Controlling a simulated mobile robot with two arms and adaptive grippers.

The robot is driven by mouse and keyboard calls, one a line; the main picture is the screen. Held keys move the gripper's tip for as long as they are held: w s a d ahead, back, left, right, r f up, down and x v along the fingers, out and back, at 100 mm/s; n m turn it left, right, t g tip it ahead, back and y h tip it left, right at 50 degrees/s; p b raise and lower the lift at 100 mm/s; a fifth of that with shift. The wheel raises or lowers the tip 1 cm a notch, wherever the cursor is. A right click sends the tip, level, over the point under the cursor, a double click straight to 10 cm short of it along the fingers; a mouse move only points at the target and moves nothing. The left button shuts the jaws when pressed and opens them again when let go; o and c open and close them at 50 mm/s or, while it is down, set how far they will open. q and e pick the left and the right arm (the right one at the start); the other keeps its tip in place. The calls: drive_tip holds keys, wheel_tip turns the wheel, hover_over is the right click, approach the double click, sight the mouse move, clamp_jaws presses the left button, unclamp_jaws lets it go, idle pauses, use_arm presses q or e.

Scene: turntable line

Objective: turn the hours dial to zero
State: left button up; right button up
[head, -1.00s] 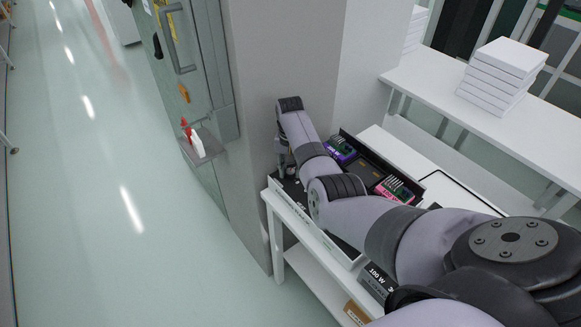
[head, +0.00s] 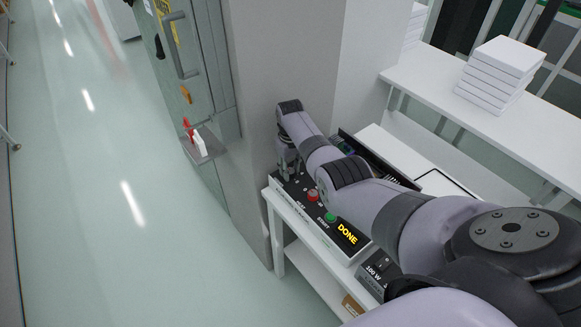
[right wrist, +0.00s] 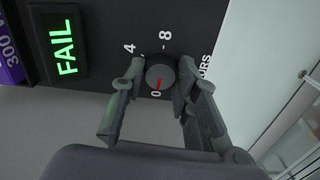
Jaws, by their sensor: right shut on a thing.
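The hours dial (right wrist: 160,72) is a round dark knob on a black panel in the right wrist view. Its red pointer mark points at the printed 0; 4 and 8 are printed on its far side, and the word HOURS is partly hidden. My right gripper (right wrist: 158,80) has one finger on each side of the knob and is shut on it. In the head view my right gripper (head: 286,168) is small, at the wall end of the control panel (head: 303,207); the dial cannot be made out there. My left gripper is not in view.
A green FAIL display (right wrist: 62,46) is beside the dial. Along the panel are a red button (head: 312,195), a green button (head: 331,217) and a yellow DONE display (head: 347,233). A grey pillar (head: 283,60) stands close behind the gripper. A white box stack (head: 497,75) is on the far shelf.

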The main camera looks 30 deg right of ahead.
sight(290, 170)
drive_tip(key=shift+n, duration=0.6)
drive_tip(key=o, duration=1.2)
drive_tip(key=shift+c, duration=0.2)
wheel_tip(290, 170, up, 12)
idle(0.3)
